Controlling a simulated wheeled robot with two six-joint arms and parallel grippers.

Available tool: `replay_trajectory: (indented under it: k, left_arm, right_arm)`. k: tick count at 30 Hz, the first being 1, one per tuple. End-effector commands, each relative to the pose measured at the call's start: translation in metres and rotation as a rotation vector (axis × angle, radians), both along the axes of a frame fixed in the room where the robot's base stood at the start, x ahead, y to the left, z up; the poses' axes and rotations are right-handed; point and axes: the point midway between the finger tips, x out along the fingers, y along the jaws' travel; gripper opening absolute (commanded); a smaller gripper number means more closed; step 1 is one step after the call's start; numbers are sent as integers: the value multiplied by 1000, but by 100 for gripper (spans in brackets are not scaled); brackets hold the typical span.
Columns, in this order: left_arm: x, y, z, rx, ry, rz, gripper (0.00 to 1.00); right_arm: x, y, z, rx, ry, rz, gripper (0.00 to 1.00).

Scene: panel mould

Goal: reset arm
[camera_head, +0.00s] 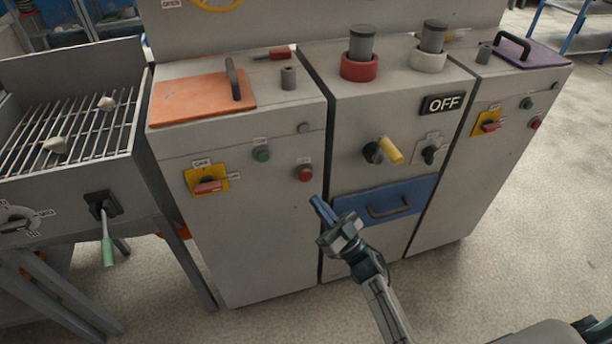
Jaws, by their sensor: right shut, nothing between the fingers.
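My right gripper (322,211) comes in from the bottom, with its blue fingertips shut and empty. It is in front of the grey cabinets, by the left end of the blue drawer (385,201) with its dark handle. In this view it overlaps the gap between the left and middle cabinets. I cannot tell how far it is from the panel. My left gripper is out of view.
The left cabinet has a yellow-red switch (207,181), a green button (263,155) and a red button (305,173). A yellow-handled knob (389,151) juts out above the drawer. A grill bench (60,145) with a green-handled lever (108,250) stands left. Pale floor lies in front.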

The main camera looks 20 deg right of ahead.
Motion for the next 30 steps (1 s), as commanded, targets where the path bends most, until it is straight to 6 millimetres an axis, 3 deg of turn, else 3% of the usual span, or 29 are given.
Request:
replay_trajectory:
  k: [16,20,23,26,30]
  left_arm:
    - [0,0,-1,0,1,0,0]
    - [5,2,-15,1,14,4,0]
    - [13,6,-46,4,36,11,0]
    - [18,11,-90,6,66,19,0]
    - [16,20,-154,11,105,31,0]
  right_arm:
    - [0,0,-1,-1,3,-2,0]
    - [4,-7,-17,-3,67,-46,0]
    - [8,-21,-53,-16,196,-133,0]
    - [5,-41,-109,-49,386,-246,0]
    - [-22,-70,-198,-130,682,-385,0]
